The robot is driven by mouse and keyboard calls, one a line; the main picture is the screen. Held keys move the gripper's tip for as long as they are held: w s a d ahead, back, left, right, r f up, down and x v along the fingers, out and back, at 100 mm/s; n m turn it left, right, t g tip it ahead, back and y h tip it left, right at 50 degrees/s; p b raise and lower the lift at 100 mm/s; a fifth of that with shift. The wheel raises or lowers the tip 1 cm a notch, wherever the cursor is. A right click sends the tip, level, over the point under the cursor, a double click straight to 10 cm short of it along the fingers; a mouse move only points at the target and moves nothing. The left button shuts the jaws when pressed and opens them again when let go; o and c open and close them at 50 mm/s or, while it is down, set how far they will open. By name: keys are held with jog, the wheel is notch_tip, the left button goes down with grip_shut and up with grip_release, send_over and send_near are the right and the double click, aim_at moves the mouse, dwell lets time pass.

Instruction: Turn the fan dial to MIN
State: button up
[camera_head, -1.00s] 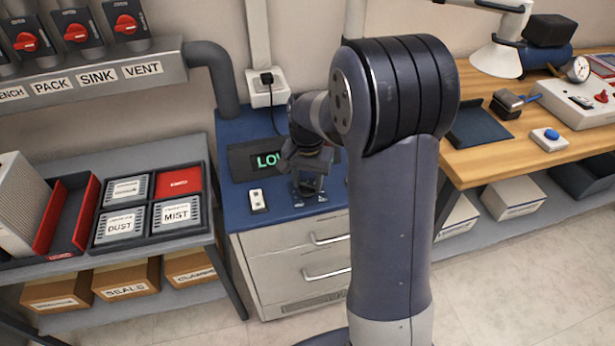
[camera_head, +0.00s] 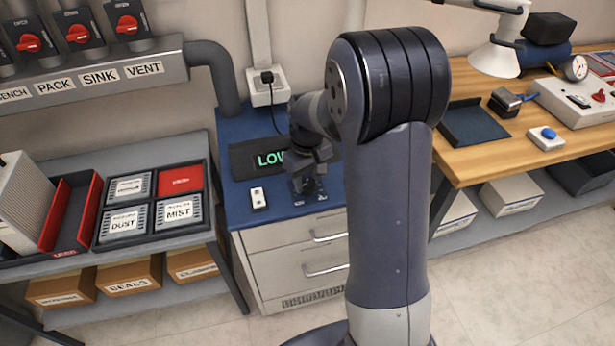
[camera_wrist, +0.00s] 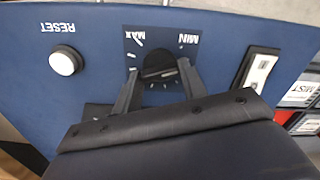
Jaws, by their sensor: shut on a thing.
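The fan dial (camera_wrist: 159,66) shows in the wrist view as a dark round knob on a dark plate marked MAX and MIN, with white ticks around it. The wrist view shows the lettering upside down, with MAX to the left and MIN to the right. My gripper (camera_wrist: 158,76) is shut on the dial, with one finger on each side of it. The dial's pointer is too hard to make out. In the head view my gripper (camera_head: 307,186) is at the plate on the blue cabinet top, and it hides the dial. A display (camera_head: 262,159) behind it reads LOW in green, partly covered.
A white RESET button (camera_wrist: 64,61) is left of the dial in the wrist view. A white rocker switch (camera_wrist: 259,72) is to its right, also seen in the head view (camera_head: 258,198). A shelf with filter trays (camera_head: 152,203) stands left of the cabinet; a wooden bench (camera_head: 480,155) stands right.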

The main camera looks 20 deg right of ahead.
aim_at(307, 183)
jog(key=n, duration=0.4)
jog(key=shift+n, duration=0.3)
dwell(0.3)
jog(key=o, duration=1)
notch_tip(307, 183, up, 11)
jog(key=shift+f+p, duration=0.1)
jog(key=shift+p, duration=0.4)
notch_tip(307, 183, down, 11)
jog(key=shift+b, duration=0.3)
